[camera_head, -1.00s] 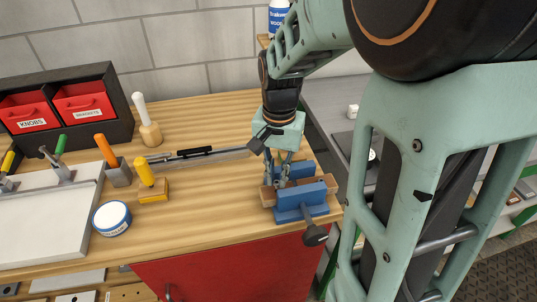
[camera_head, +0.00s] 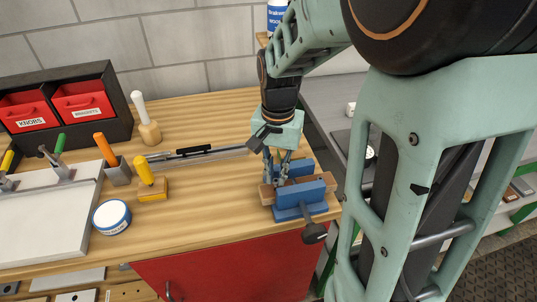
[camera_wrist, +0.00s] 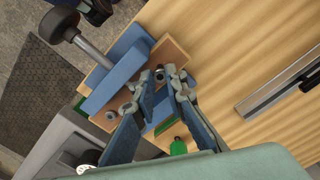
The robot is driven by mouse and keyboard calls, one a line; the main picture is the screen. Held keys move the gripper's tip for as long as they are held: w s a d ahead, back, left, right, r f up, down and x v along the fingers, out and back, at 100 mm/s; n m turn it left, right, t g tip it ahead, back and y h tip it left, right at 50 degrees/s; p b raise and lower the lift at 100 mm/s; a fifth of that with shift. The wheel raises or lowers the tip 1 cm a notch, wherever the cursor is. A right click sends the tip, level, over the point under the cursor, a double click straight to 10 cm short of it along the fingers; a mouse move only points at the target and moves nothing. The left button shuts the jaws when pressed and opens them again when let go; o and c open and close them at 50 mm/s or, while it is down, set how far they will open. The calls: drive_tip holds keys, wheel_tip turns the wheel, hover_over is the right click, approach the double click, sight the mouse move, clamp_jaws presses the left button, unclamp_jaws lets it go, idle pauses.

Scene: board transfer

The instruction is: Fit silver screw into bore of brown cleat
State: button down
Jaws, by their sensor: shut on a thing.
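The brown cleat (camera_head: 266,194) is clamped between the jaws of a blue vise (camera_head: 300,211) at the bench's right front corner. In the wrist view the cleat (camera_wrist: 170,50) lies slantwise beside the blue jaw (camera_wrist: 115,77). My gripper (camera_head: 274,182) points down over the cleat's left part. In the wrist view its fingertips (camera_wrist: 159,76) close around a small silver screw (camera_wrist: 159,73), at or just above the cleat. I cannot tell how deep the screw sits; its bore is hidden. Another small round grey piece (camera_wrist: 111,115) shows on the cleat farther along.
The vise's dark handle (camera_head: 314,232) sticks out past the front edge. A rail-like tool (camera_head: 205,154) lies left of my gripper. A yellow-handled block (camera_head: 152,187), a round tin (camera_head: 111,217) and a white board (camera_head: 45,215) stand farther left. Bench between tin and vise is clear.

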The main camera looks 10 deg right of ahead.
sight(275, 180)
drive_tip(key=shift+f+b, duration=0.8)
drive_tip(key=shift+f, duration=0.3)
drive_tip(key=c, duration=1.9)
unclamp_jaws()
wheel_tip(275, 180, up, 12)
drive_tip(key=shift+w, duration=0.15)
